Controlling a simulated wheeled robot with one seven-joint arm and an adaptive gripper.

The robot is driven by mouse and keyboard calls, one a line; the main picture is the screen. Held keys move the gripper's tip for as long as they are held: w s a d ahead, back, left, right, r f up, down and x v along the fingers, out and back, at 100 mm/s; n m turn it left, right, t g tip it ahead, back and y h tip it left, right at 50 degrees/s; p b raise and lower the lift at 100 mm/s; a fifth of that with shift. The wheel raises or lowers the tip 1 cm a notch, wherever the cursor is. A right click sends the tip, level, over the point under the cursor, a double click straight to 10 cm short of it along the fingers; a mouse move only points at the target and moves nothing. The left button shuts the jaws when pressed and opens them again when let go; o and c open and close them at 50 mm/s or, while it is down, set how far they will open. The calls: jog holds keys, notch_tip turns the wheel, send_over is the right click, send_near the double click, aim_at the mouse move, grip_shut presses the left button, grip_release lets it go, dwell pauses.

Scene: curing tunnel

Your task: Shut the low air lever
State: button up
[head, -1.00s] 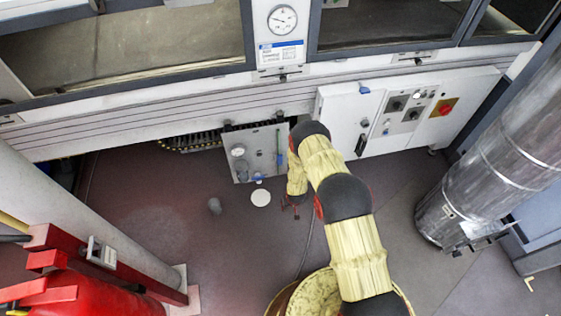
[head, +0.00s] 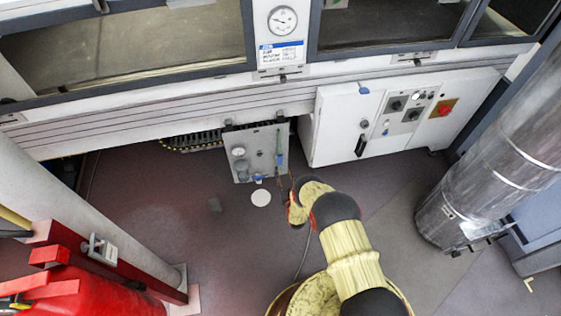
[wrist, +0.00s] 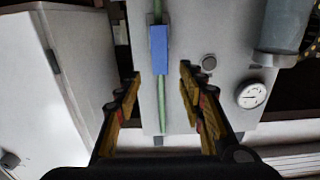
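A grey air panel (head: 246,143) hangs below the tunnel's side. A thin green pipe runs down its right part, with a blue lever (head: 279,160) on it. In the wrist view the blue lever (wrist: 159,48) lies in line with the green pipe (wrist: 161,105). My gripper (head: 284,184) is just in front of the panel's lower right part. In the wrist view my gripper (wrist: 161,74) is open and empty, its fingers on either side of the pipe's line. The lever shows beyond the fingertips, roughly centred; contact is not visible.
A round gauge (wrist: 252,95) sits on the panel beside the pipe. A white control cabinet (head: 340,125) stands close right of the panel. A silver duct (head: 500,150) is at right, a red extinguisher (head: 85,295) at lower left. The floor before the panel is mostly clear.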

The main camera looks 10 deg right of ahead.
aim_at(280, 159)
jog(key=w+b, duration=0.2)
jog(key=w, duration=0.4)
jog(key=shift+f, duration=0.1)
jog(key=shift+w+b, duration=0.4)
jog(key=shift+w, duration=0.35)
grip_shut()
